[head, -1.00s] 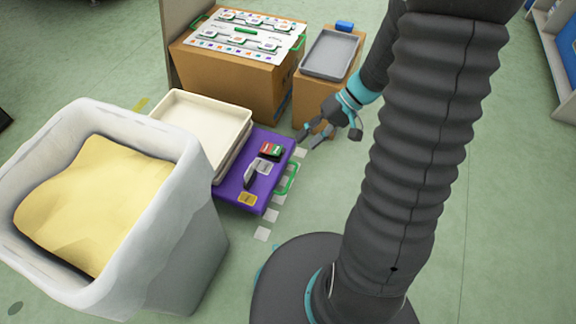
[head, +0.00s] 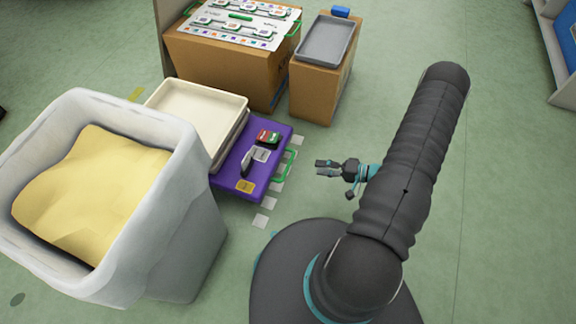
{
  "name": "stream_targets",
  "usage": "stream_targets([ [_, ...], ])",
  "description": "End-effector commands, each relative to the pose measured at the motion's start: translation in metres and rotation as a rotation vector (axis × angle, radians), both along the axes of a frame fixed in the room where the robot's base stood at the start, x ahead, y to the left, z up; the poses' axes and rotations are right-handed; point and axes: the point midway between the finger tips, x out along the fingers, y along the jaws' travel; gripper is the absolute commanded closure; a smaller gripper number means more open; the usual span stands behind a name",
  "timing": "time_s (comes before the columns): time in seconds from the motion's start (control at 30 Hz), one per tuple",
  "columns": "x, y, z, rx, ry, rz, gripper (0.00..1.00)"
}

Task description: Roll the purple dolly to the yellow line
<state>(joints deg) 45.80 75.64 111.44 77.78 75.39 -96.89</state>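The purple dolly (head: 232,176) stands on the floor left of centre, with a green handle (head: 285,165) on its right side. The yellow line (head: 136,94) shows only as a short piece of floor marking behind the trays; the rest is hidden. My gripper (head: 318,168) is to the right of the green handle, apart from it, pointing left. Its fingers look parted, with nothing between them.
Cardboard boxes stand behind, one with a white board (head: 240,16), one with a grey tray (head: 325,38). White floor squares (head: 260,220) run beside the dolly. Floor at right is clear.

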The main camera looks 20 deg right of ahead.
Motion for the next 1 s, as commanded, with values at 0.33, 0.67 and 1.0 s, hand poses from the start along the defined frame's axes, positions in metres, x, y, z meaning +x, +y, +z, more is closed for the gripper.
stream_targets([
  [0.33, -0.003, 0.004, -0.029, 0.015, -0.018, -0.071, 0.61],
  [0.67, 0.026, 0.046, -0.039, 0.015, -0.017, -0.066, 0.61],
  [1.0, 0.057, 0.089, -0.050, 0.015, -0.017, -0.066, 0.61],
])
